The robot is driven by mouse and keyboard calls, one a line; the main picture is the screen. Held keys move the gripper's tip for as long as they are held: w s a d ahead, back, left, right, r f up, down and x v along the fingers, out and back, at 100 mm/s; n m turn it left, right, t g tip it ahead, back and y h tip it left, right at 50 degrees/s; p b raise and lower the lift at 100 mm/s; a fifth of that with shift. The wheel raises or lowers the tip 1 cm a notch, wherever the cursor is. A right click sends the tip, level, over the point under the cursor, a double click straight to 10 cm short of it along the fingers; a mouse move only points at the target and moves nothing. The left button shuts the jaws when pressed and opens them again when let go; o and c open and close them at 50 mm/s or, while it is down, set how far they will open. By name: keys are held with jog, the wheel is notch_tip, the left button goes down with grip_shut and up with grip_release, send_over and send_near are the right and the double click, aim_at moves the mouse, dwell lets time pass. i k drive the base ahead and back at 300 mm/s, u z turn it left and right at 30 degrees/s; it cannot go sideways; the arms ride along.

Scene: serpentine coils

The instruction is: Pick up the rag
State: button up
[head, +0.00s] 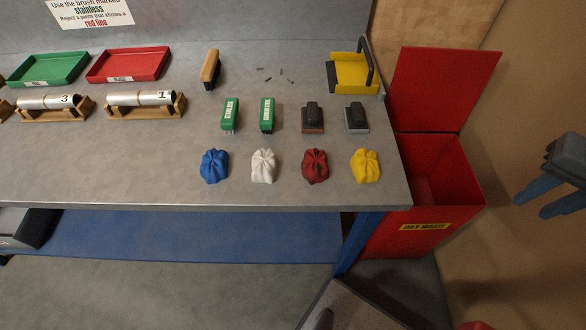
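Several crumpled, bunched rags lie in a row along the front of the grey workbench: a blue rag (214,167), a white rag (263,166), a red rag (315,167) and a yellow rag (365,166). They stand apart from one another. My gripper (532,204) is at the far right, beyond the red waste bin and well away from the rags. Its two blue fingers are spread with nothing visible between them.
Behind the rags stand green-labelled brushes (267,114) and dark-handled blocks (356,117). A yellow dustpan (354,72) is at the back right. An open red bin (445,190) marked "OILY WASTE" stands beside the bench (120,180). Tubes on wooden cradles (145,105) are left.

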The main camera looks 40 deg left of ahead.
aim_at(314, 167)
jog(key=u, duration=1.25)
jog(key=k, duration=0.4)
jog(key=u, duration=0.45)
